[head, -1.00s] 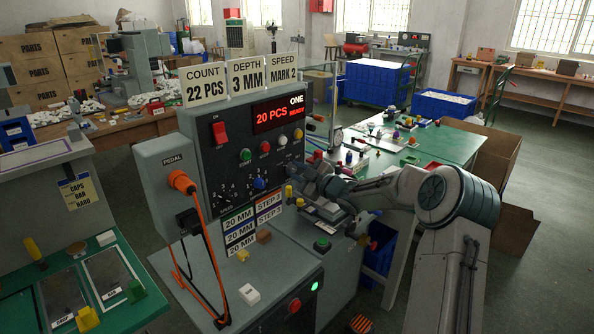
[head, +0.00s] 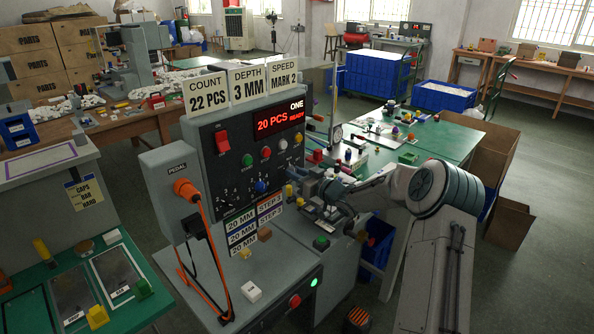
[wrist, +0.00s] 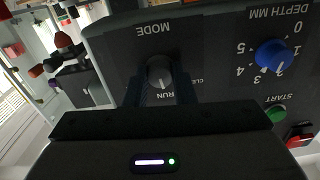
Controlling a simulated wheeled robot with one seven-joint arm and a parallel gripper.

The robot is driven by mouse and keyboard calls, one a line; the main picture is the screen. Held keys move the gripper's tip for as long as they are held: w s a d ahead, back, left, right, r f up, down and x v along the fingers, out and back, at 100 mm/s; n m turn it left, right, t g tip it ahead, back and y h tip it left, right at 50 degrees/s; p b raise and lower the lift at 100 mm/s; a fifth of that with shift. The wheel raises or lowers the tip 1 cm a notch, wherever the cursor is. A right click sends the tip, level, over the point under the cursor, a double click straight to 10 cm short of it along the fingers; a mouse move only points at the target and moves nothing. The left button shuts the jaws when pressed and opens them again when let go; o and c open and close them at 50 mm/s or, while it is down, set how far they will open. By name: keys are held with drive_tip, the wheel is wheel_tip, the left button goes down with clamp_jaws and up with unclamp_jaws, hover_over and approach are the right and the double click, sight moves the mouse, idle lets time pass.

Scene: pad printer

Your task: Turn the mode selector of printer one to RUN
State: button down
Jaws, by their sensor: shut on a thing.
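Printer one (head: 206,150) is the grey machine with the red display reading 20 PCS, ONE, READY. In the wrist view its mode selector (wrist: 159,70) is a round grey knob on the dark panel, with MODE on one side and RUN on the other, seen upside down. My gripper (wrist: 160,86) has one dark finger on each side of the knob and is shut on it. The pointer's exact direction is hard to tell, partly hidden near RUN. In the head view my gripper (head: 296,177) reaches the panel's right side and hides the selector.
The blue depth knob (wrist: 275,55) sits beside the selector, with the green start button (wrist: 276,113) and a red switch (wrist: 300,134) near it. A green table (head: 455,142) with small parts stands behind my arm. Cardboard boxes (head: 510,222) are on the floor at right.

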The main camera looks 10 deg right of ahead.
drive_tip(key=shift+m, duration=0.6)
drive_tip(key=c, duration=1.2)
unclamp_jaws()
drive_tip(key=b+v, duration=0.2)
drive_tip(key=v, duration=1.2)
drive_tip(key=shift+w, duration=0.1)
